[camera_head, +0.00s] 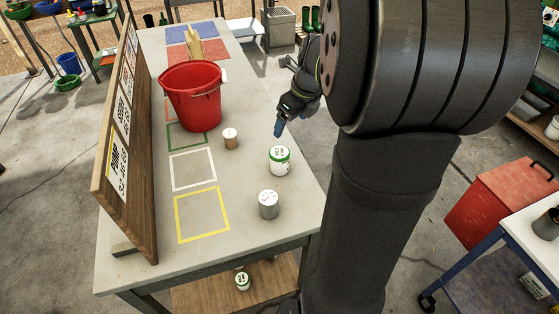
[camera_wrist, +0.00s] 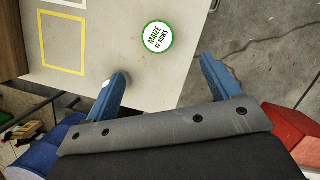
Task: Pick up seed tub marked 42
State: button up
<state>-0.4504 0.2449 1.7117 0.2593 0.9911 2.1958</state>
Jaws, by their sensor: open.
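A white tub with a green rim (camera_head: 279,160) stands upright near the right edge of the table. In the wrist view, a round lid with a green ring (camera_wrist: 157,36) reads "MAIZE 42 ROWS"; it appears to be the same tub. My gripper (camera_head: 279,128) hangs just beyond this tub in the head view, apart from it. In the wrist view its two blue fingers (camera_wrist: 165,80) are spread wide with nothing between them, and the lid lies ahead of them. A grey tub (camera_head: 268,205) and a small brown tub with a white lid (camera_head: 231,138) stand nearby.
A red bucket (camera_head: 192,104) stands on the table (camera_head: 240,188) behind the brown tub. A wooden board with signs (camera_head: 125,130) runs along the left side. Another green-and-white tub (camera_head: 242,281) sits on the lower shelf.

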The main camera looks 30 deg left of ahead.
aim_at(280, 152)
jog(key=x, duration=1.6)
jog(key=shift+s+d+f, duration=0.1)
jog(key=shift+s+d, duration=0.05)
jog(key=shift+s, duration=0.15)
jog(key=shift+w+f, duration=0.1)
jog(key=shift+f, duration=0.55)
jog(key=c, duration=1.1)
jog(key=shift+c, duration=0.2)
jog(key=shift+r, duration=0.15)
